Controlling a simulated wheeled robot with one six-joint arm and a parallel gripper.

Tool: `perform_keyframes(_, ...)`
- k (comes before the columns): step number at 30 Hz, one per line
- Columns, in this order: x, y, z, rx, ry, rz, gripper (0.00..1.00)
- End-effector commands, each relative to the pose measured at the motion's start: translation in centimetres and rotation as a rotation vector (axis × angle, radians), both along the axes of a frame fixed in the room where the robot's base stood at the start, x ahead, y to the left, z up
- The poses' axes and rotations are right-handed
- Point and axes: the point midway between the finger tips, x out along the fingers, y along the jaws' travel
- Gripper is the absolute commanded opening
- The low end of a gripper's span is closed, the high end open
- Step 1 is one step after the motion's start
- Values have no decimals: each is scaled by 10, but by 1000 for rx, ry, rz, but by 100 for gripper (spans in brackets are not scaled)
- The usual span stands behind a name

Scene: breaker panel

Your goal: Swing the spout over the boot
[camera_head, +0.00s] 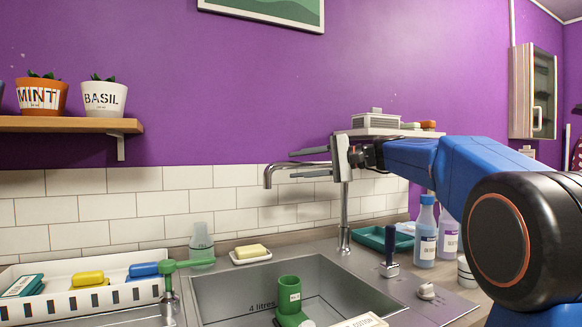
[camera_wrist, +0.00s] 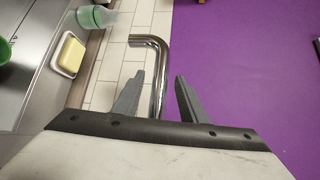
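The chrome spout (camera_head: 268,176) reaches left from its upright post behind the sink, and its end bends down. A green boot (camera_head: 289,284) with a white label stands in the sink basin, below and a little right of the spout's end. My gripper (camera_head: 292,164) is open at the height of the spout's horizontal tube, one finger above and one below in the head view. Contact cannot be told. The boot's foot is partly hidden.
A soap dish with yellow soap (camera_head: 251,251) and a clear green bottle (camera_head: 202,245) stand behind the sink (camera_head: 225,285). A blue-handled lever (camera_head: 389,250) and bottles (camera_head: 426,235) are at right. A white rack (camera_head: 70,300) is at left. A small shelf (camera_head: 385,133) hangs near my wrist.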

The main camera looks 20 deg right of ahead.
Motion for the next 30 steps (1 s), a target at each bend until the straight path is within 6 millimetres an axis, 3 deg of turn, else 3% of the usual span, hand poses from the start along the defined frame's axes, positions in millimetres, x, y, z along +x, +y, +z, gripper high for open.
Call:
perform_keyframes(6,12,20,-3,0,-1,2,39)
perform_keyframes(18,15,24,-4,0,0,0,39)
perform_keyframes(23,15,24,-4,0,0,0,3)
perform_keyframes(30,14,24,-4,1,0,3,0)
